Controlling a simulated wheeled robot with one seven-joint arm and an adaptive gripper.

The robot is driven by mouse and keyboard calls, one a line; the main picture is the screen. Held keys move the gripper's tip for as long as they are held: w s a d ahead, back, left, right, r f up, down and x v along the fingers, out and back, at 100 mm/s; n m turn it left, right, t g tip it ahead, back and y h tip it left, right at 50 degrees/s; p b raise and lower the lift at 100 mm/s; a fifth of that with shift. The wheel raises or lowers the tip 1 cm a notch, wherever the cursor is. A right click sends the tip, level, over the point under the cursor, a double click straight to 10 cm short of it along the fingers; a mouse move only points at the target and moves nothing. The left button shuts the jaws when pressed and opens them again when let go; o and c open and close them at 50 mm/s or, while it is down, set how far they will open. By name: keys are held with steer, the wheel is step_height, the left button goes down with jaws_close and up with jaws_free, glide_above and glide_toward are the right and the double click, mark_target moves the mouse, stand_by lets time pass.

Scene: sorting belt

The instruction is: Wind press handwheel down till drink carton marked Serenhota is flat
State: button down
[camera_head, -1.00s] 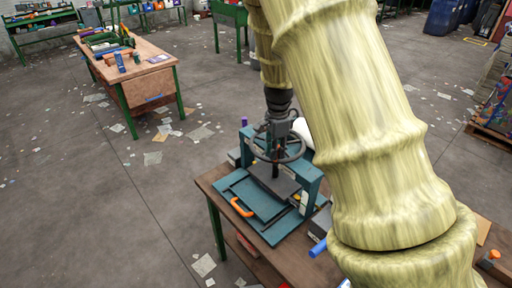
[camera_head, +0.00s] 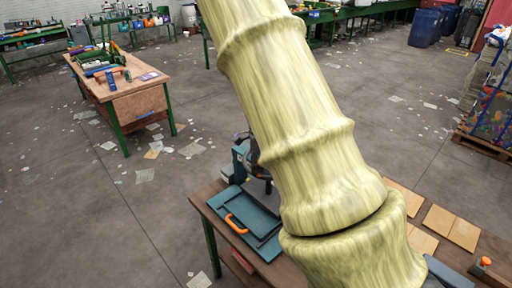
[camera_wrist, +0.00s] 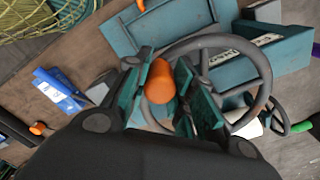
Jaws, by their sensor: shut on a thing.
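My gripper (camera_wrist: 160,78) is shut on the orange knob (camera_wrist: 161,84) of the press handwheel, with a teal-padded finger on each side of it. The dark grey handwheel (camera_wrist: 266,82) is a ring that spreads right of the fingers in the wrist view. The teal press frame (camera_wrist: 236,66) lies under and beyond the wheel. In the head view, my arm covers the wheel and most of the press, and my gripper is hidden. The teal press base (camera_head: 262,241) with an orange handle (camera_head: 236,224) shows left of the arm. I cannot make out the carton marked Serenhota.
The press stands on a brown bench (camera_head: 216,205). Flat tan pieces (camera_head: 452,228) lie on its right part. Blue objects (camera_wrist: 60,90) lie left of the gripper in the wrist view. Another workbench (camera_head: 140,105) stands at the far left. Open floor with scraps lies between.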

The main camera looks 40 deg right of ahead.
steer(key=c, duration=1.2)
jaws_free()
steer(key=shift+o, duration=0.2)
step_height(320, 180, up, 12)
steer(key=shift+d, duration=0.15)
